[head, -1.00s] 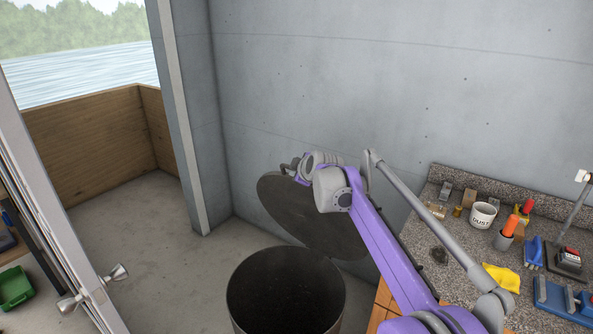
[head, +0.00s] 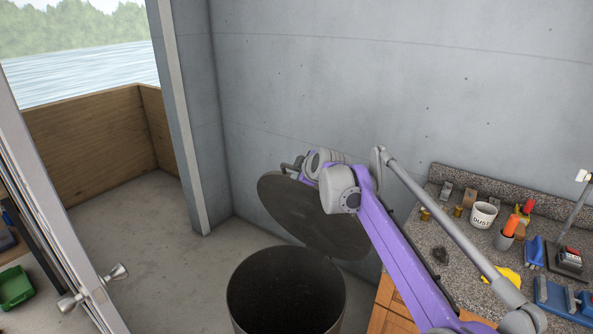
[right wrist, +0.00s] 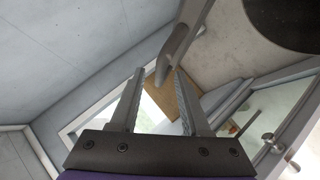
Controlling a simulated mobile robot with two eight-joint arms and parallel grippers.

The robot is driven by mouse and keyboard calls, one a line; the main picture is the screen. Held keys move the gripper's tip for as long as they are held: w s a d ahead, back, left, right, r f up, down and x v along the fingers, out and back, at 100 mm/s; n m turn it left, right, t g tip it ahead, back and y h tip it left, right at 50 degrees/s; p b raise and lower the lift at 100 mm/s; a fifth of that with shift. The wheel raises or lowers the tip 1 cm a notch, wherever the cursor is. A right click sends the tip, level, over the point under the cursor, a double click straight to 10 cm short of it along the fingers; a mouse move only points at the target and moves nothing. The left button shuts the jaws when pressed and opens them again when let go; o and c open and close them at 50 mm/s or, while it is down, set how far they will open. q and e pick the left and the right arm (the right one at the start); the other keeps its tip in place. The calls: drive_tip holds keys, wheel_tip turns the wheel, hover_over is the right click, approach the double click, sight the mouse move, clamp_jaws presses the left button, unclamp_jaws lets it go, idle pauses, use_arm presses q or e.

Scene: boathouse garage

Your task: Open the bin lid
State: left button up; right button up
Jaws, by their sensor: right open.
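The round dark bin (head: 240,310) stands on the floor at the bottom centre of the head view, its mouth uncovered. Its dark disc lid (head: 305,225) is raised and steeply tilted behind the mouth, near the wall. My right arm reaches across the lid's upper right part, and its wrist hides some of it. My right gripper (right wrist: 155,95) is open in the right wrist view. A grey bent bar (right wrist: 182,42) ends near and between its fingertips, not clamped; I cannot tell for sure whether it is the lid's handle. My left gripper is out of view.
A granite worktop (head: 450,285) at right holds a white mug (head: 483,215), an orange-handled tool (head: 509,227) and a yellow cloth (head: 508,275). A concrete wall (head: 400,90) stands behind the lid. A door (head: 60,230) stands at left, with clear floor (head: 150,250) beyond.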

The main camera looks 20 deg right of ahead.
drive_tip(key=v, duration=0.7)
drive_tip(key=shift+s+r, duration=0.15)
drive_tip(key=shift+s, duration=0.25)
drive_tip(key=s+a+f+m+g, duration=0.2)
drive_tip(key=s+f+m, duration=0.2)
drive_tip(key=s+f, duration=0.5)
drive_tip(key=s+a+f+m+g, duration=0.2)
drive_tip(key=s+f, duration=0.7)
drive_tip(key=s, duration=0.7)
drive_tip(key=s+a+f+m+g, duration=0.2)
drive_tip(key=s+f+m, duration=0.3)
drive_tip(key=s+f, duration=0.5)
drive_tip(key=shift+s+m, duration=0.3)
drive_tip(key=shift+s, duration=0.85)
drive_tip(key=shift+f, duration=0.1)
